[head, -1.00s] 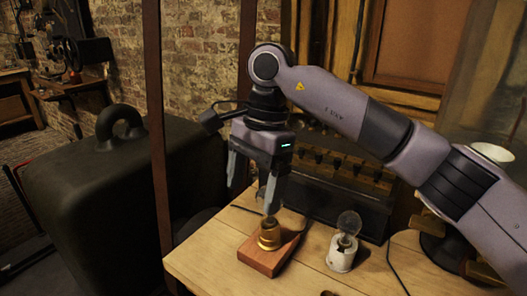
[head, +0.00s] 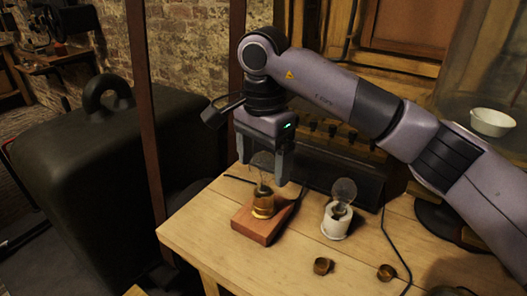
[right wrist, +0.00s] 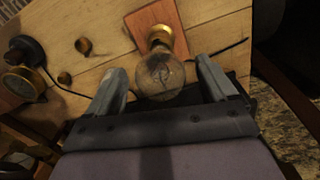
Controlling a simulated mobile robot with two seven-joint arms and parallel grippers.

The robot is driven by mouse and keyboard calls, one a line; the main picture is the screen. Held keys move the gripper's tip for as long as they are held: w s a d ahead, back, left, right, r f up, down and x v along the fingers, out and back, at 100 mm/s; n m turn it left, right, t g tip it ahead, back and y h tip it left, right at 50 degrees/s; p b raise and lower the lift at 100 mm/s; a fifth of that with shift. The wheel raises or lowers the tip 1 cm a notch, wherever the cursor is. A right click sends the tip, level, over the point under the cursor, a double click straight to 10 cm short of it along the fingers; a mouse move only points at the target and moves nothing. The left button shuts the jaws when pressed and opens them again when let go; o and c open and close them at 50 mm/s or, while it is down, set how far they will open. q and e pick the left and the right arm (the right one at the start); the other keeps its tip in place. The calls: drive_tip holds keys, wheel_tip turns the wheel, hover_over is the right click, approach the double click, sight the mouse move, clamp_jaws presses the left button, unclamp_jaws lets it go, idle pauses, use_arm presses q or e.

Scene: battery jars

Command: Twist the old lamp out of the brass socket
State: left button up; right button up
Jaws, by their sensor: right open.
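The old lamp (head: 262,174), a darkened glass bulb, stands upright in the brass socket (head: 263,206). The socket sits on a reddish wooden block (head: 256,227) near the bench's left end. My right gripper (head: 263,166) points down over the lamp, open, with a finger on either side of the glass. In the right wrist view the lamp (right wrist: 160,74) lies between the spread fingers, with gaps on both sides. The brass socket (right wrist: 160,36) shows beyond it. My left gripper is not in view.
A clear lamp (head: 344,189) stands in a white holder (head: 336,221) to the right of the block. Two small brass cups (head: 322,266) (head: 386,272) rest near the front. A dark cable crosses the bench. A white bowl (head: 492,122) is at the far right.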

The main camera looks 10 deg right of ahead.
drive_tip(key=c, duration=1.2)
drive_tip(key=n, duration=0.3)
drive_tip(key=shift+r+p, duration=0.1)
drive_tip(key=shift+p, duration=0.25)
drive_tip(key=shift+c, duration=0.2)
drive_tip(key=n, duration=0.3)
drive_tip(key=shift+n, duration=0.3)
drive_tip(key=shift+n+p, duration=0.4)
drive_tip(key=shift+n, duration=0.7)
drive_tip(key=n, duration=0.4)
drive_tip(key=n, duration=0.5)
drive_tip(key=shift+p, duration=0.4)
